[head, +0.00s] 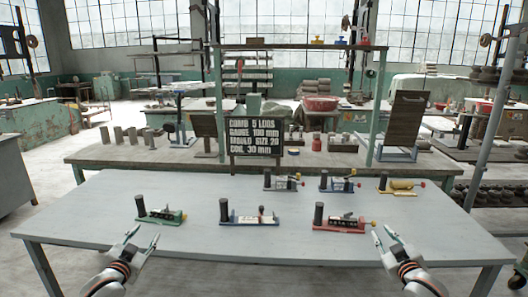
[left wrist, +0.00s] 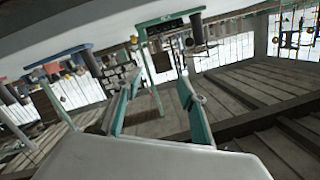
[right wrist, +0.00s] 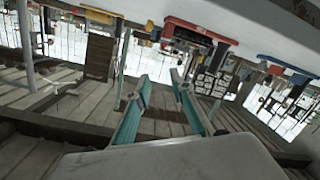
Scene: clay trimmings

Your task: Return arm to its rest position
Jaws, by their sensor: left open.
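My left gripper (head: 146,233) is at the front left edge of the grey table (head: 290,195) in the head view. Its fingers are apart and nothing is between them; they also show apart in the left wrist view (left wrist: 157,85). My right gripper (head: 382,231) is at the front right edge of the table. Its fingers are apart and empty, and they also show in the right wrist view (right wrist: 160,80). Both grippers point inward over the table edge and touch none of the fixtures on it. The rest of both arms is mostly out of view.
Fixtures stand on the table: green (head: 160,215), blue-based (head: 247,218) and red (head: 342,222) in front; purple (head: 283,183), blue (head: 338,184) and yellow (head: 400,186) behind. A black lettered sign (head: 255,135) stands behind them. The table's front strip is clear.

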